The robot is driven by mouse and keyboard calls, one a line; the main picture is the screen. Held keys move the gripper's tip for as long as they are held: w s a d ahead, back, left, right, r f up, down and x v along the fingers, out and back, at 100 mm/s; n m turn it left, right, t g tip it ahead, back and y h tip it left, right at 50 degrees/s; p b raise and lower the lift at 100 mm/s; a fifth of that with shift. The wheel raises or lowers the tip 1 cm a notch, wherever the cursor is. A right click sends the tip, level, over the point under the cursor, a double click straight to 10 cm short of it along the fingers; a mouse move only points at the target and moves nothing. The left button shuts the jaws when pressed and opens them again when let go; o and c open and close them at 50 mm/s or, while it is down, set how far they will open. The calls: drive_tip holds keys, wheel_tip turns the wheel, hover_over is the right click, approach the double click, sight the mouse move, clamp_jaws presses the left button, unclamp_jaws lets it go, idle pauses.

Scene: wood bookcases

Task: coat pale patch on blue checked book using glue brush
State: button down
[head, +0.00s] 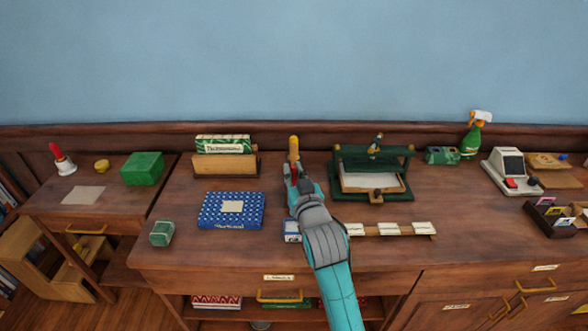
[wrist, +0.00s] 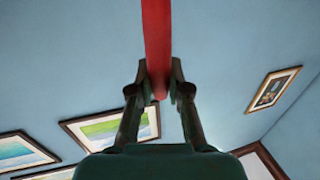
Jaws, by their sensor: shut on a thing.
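The blue checked book (head: 211,217) lies flat on the desk, left of my gripper.
A green press (head: 345,190) stands right of my gripper. A wooden rack with a green box (head: 223,144) stands behind the book. A small green block (head: 162,233) lies at the front left. A strip with white cards (head: 392,229) lies right of my arm.

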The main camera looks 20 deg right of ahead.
drive_tip(key=shift+f, duration=3.2)
drive_tip(key=shift+r, duration=0.1)
drive_tip(key=shift+r, duration=3.45)
